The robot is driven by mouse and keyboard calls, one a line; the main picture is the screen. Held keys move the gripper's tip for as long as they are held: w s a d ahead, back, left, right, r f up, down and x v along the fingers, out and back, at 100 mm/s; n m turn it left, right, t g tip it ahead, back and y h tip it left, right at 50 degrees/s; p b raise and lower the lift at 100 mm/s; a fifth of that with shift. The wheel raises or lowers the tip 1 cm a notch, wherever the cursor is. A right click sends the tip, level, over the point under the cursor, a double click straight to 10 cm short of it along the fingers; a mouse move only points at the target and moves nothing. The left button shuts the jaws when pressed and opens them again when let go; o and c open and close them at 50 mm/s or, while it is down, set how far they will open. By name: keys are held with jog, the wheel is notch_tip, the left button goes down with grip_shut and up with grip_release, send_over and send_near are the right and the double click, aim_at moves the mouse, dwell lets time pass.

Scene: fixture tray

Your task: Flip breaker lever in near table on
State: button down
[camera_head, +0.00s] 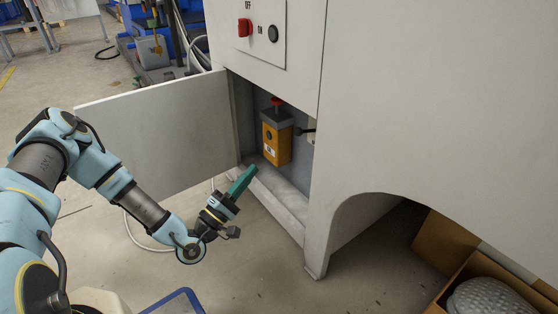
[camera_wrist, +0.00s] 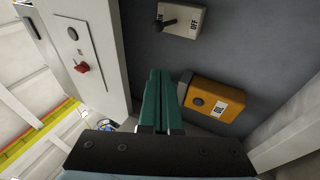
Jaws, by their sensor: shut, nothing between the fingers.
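The breaker (camera_wrist: 183,18) is a pale box on the grey back wall inside the open cabinet, at the top of the wrist view. Its black lever (camera_wrist: 171,23) points to the left there, and the word OFF is printed to the right of it. In the head view only a black piece of the lever (camera_head: 307,130) shows beside the cabinet's right edge; most of the breaker is hidden. My gripper (camera_head: 255,169), with green fingers, is shut and empty at the cabinet's lower opening. In the wrist view the fingertips (camera_wrist: 161,73) are apart from the lever.
A yellow-orange box (camera_head: 277,142) with a red button on top is mounted inside, left of the lever. The open door (camera_head: 150,125) stands at the left. A panel (camera_head: 262,30) with a red knob is above the opening. Cartons (camera_head: 440,246) lie at the right.

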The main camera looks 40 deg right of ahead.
jog(key=b, duration=0.3)
send_near(306, 131)
jog(key=w+d+r, duration=0.2)
jog(key=w, duration=0.1)
jog(key=shift+w+d+r, duration=0.1)
jog(key=shift+d+r, duration=0.15)
notch_tip(306, 131, up, 3)
jog(key=y+p, duration=0.2)
jog(key=p, duration=0.5)
jog(key=shift+d+r+m+g+p, duration=0.1)
jog(key=shift+d+m+g+p, duration=0.05)
jog(key=shift+m+g+p, duration=0.2)
jog(key=shift+y, duration=0.3)
